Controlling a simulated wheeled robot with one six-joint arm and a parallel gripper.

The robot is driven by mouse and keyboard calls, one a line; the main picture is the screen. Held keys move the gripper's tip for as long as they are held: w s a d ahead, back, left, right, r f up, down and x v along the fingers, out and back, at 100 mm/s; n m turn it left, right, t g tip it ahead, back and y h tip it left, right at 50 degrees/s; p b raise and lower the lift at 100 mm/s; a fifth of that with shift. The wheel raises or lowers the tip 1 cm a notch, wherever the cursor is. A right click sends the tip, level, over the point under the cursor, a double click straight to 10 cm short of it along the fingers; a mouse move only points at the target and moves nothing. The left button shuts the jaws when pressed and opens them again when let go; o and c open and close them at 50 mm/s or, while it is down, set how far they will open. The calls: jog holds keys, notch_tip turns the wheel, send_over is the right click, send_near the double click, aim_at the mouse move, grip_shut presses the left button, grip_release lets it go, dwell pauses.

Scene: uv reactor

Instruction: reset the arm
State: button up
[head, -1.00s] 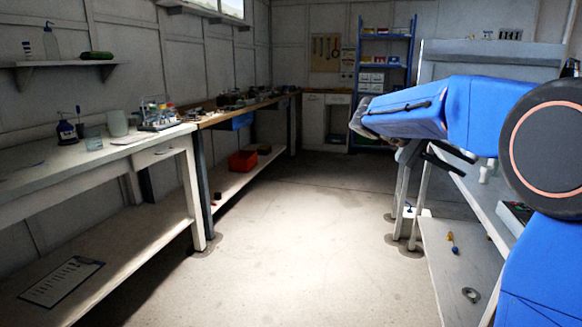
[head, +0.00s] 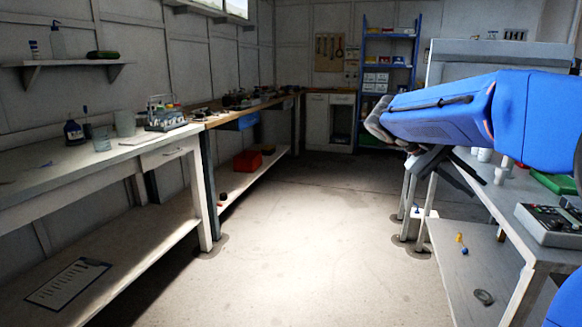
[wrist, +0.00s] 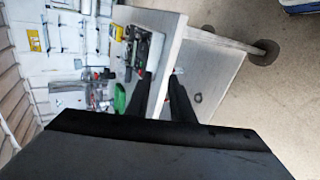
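My arm's blue link (head: 455,110) reaches in from the right edge of the head view, above the right-hand bench. My gripper (wrist: 156,77) shows in the wrist view as two dark fingers with a clear gap between them, and nothing is held there. In the head view its dark fingers (head: 462,172) hang below the blue link, partly hidden by it. They point toward the right bench; whether they touch anything there cannot be told.
The right bench (head: 505,205) carries a control box (head: 550,224), a green object (head: 553,183) and white cups. Its lower shelf (head: 462,262) holds small items. A long bench (head: 100,170) lines the left. A blue shelf rack (head: 388,80) stands behind. The middle floor is clear.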

jog(key=s+a+f+n+t+y, duration=0.1)
jog(key=s+a+f+t+y, duration=0.2)
jog(key=s+f, duration=0.7)
jog(key=s+a+f+n+t+y, duration=0.1)
jog(key=s+a+f+t+y, duration=0.3)
jog(key=s+a+f+y, duration=0.3)
jog(key=s+a+f, duration=0.4)
jog(key=s, duration=0.3)
jog(key=shift+s+t+y, duration=0.2)
jog(key=shift+t+y, duration=0.1)
jog(key=shift+y, duration=0.1)
jog(key=shift+o, duration=0.2)
jog(key=shift+r, duration=0.2)
